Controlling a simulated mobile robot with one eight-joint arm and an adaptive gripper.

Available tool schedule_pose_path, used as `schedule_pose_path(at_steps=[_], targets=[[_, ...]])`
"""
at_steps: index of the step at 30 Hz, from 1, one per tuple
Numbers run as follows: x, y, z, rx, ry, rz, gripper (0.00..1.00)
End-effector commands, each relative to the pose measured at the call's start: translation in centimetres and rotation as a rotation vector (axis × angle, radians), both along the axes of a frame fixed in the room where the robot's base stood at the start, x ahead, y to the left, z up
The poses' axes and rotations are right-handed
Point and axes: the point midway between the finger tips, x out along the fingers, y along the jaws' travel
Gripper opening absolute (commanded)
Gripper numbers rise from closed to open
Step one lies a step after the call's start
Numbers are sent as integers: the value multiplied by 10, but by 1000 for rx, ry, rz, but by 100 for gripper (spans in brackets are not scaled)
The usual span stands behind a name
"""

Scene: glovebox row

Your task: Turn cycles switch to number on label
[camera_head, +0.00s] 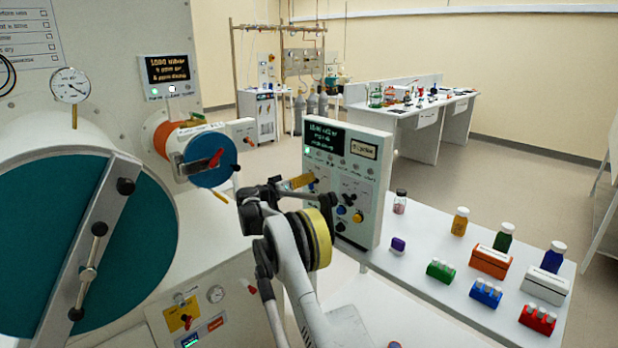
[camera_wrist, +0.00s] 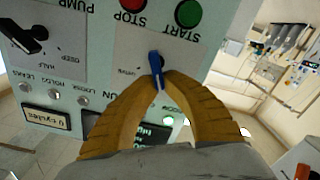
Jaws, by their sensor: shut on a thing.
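The white control panel (camera_head: 375,205) stands upright at the middle, with a dark display (camera_head: 324,137) and a small cycles label (camera_head: 364,148) at its top; the number is too small to read surely. In the wrist view the label (camera_wrist: 46,119) is tilted and upside down. My gripper (camera_head: 308,179) is at the panel's left side. In the wrist view its yellow fingers (camera_wrist: 160,82) are closed around a blue switch handle (camera_wrist: 155,63) on a pale plate. The plate's lettering is too blurred to read, and the fingers hide part of it.
Red STOP (camera_wrist: 132,8) and green START (camera_wrist: 188,13) buttons lie close to the held handle. A black PUMP switch (camera_wrist: 28,38) is beside them. The teal round door (camera_head: 70,240) is left of my arm. Bottles and coloured racks stand on the white table (camera_head: 415,285).

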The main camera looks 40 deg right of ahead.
Motion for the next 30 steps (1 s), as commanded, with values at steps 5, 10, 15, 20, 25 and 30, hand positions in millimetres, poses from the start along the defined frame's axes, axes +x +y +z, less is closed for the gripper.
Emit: schedule_pose_path(at_steps=[5, 10, 15, 20, 25, 30], targets=[[1, 0, 0, -3, 28, 0, 0], [1, 0, 0, -3, 26, 0, 0], [1, 0, 0, -3, 25, 0, 32], [1, 0, 0, -3, 24, 0, 32], [0, 9, 0, -2, 24, 1, 32], [-2, 43, 0, -2, 24, 4, 32]])
